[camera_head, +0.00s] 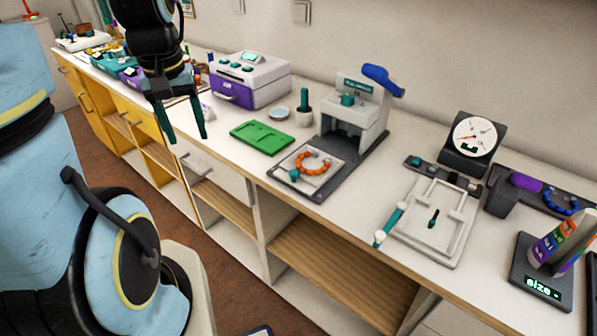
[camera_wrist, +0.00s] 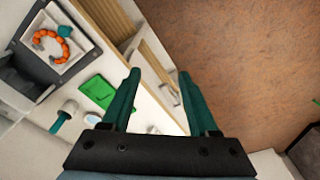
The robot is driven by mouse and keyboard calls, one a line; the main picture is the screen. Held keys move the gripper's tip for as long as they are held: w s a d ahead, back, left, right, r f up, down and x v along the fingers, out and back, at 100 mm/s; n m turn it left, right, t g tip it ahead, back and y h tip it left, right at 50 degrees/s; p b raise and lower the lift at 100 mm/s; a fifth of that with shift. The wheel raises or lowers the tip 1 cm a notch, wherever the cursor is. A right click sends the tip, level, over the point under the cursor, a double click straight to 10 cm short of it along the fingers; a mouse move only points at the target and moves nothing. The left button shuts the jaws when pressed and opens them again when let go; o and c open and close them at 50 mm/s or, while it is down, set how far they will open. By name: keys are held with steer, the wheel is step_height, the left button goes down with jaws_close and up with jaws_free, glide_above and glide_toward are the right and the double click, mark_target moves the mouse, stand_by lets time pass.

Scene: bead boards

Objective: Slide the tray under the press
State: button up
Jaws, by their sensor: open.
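The press (camera_head: 357,110) is a white frame with a blue lever on top, standing on a dark base plate at the back of the counter. The tray (camera_head: 326,181) is a white square holding an orange bead ring (camera_head: 313,163). It lies on the front end of the base plate, in front of the press opening and not under it. The tray also shows at the upper left of the wrist view (camera_wrist: 84,43), with a teal knob at its edge. My gripper (camera_head: 188,140) is open and empty, to the left of the tray, with its teal fingers pointing down near the counter's front edge.
A green board (camera_head: 262,137), a small dish (camera_head: 279,113) and a teal-topped pot (camera_head: 304,108) stand left of the press. A purple and white box (camera_head: 249,78) is behind them. A white frame (camera_head: 434,221) and a dial gauge (camera_head: 473,140) are to the right.

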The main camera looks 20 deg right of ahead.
steer(key=d+f+m+b, duration=0.1)
steer(key=d+f+b, duration=0.15)
steer(key=d, duration=0.75)
steer(key=g+b, duration=0.1)
steer(key=b, duration=0.2)
glide_toward(294, 171)
steer(key=shift+m, duration=0.3)
step_height(294, 171, down, 8)
steer(key=shift+d+f+p, duration=0.1)
steer(key=shift+f+p, duration=0.15)
steer(key=shift+p, duration=0.2)
steer(key=shift+c, duration=0.2)
jaws_close()
